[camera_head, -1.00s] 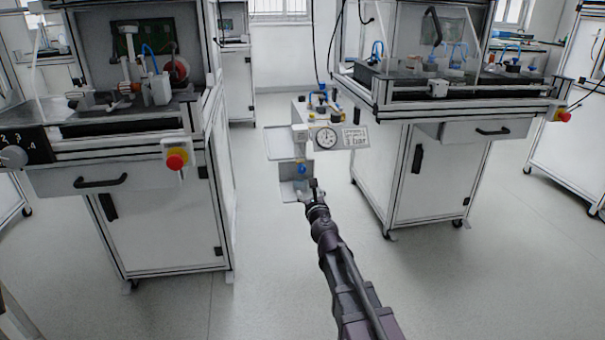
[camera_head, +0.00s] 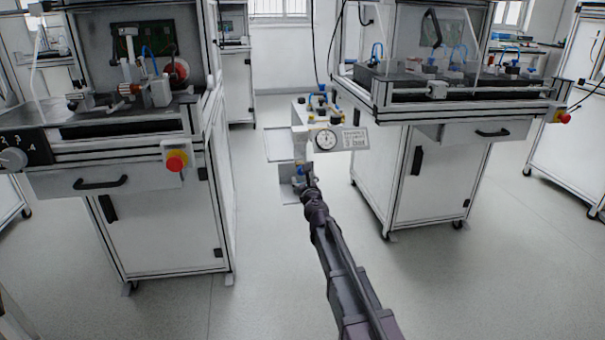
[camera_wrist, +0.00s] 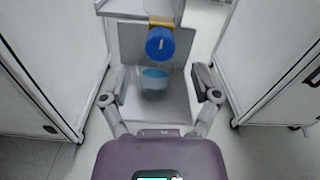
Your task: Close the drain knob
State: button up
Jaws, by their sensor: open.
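A round blue knob (camera_wrist: 160,44) with a white mark, which I take to be the drain knob, is in the upper middle of the wrist view, on a yellowish fitting. My gripper (camera_wrist: 155,88) is open there, with a finger on each side and nothing between the pads. The knob appears above and beyond the fingertips, with no visible contact. In the head view my gripper (camera_head: 308,178) is at the lower part of the small gauge stand and largely covers the knob.
A clear cup with blue inside (camera_wrist: 154,80) stands on the shelf below the knob. A dial gauge (camera_head: 326,139) and a label plate (camera_head: 355,139) sit above.

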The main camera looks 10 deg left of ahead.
aim_at(301, 170)
jog(key=shift+x, duration=2.25)
grip_shut()
